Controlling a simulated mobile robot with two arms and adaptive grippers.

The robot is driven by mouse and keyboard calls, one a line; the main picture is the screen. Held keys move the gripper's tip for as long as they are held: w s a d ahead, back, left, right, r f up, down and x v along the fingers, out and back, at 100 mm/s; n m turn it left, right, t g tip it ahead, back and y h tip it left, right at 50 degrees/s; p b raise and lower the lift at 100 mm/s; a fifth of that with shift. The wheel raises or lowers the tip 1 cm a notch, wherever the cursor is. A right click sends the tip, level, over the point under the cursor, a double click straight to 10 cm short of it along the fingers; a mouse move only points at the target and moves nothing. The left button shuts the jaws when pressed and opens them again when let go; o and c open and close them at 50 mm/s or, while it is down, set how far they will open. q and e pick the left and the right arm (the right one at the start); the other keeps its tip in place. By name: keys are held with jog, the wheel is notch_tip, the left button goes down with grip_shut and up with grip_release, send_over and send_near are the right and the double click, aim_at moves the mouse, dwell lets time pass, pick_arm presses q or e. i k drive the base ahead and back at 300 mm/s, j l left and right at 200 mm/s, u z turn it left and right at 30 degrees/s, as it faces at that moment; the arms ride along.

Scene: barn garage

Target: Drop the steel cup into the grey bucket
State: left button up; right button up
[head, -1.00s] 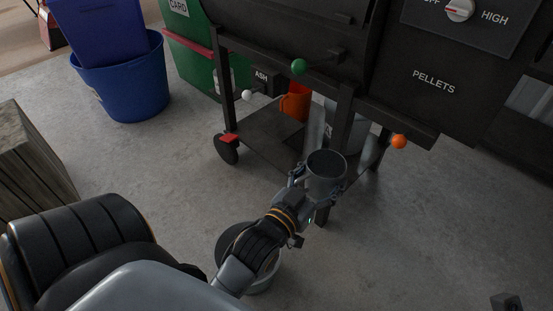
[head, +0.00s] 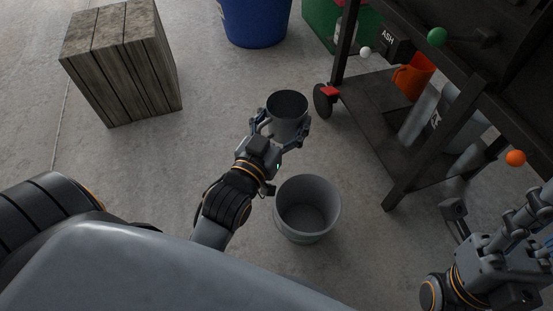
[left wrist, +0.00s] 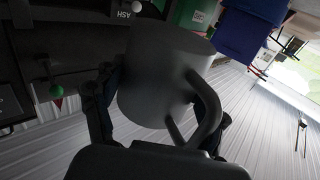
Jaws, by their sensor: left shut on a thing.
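The steel cup (head: 287,122) is upright, with its open top facing up, in the head view. My left gripper (head: 283,119) is shut around its sides and holds it above the floor. In the left wrist view the cup (left wrist: 163,75) fills the middle, with its handle (left wrist: 208,108) towards the camera. The grey bucket (head: 305,237) stands upright on the floor, nearer to me and slightly right of the cup; its visible inside looks empty. The cup is not over the bucket's opening in the picture. My right gripper (head: 492,208) is at the lower right, fingers apart and empty.
A black pellet grill cart (head: 400,150) stands at the right, with an orange jug (head: 412,78) and a metal pail (head: 455,110) on or behind its shelf. A wooden crate (head: 118,62) is at upper left, a blue tub (head: 255,20) at the back. Floor around the bucket is clear.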

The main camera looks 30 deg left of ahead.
aim_at(302, 219)
jog(key=l+u, duration=0.1)
jog(key=u, duration=0.4)
jog(key=l+u, duration=0.15)
jog(key=l, duration=0.35)
jog(key=k+l+u, duration=0.15)
jog(key=l, duration=0.3)
jog(key=k+l+u, duration=0.15)
jog(key=l, duration=0.3)
jog(key=i, duration=0.05)
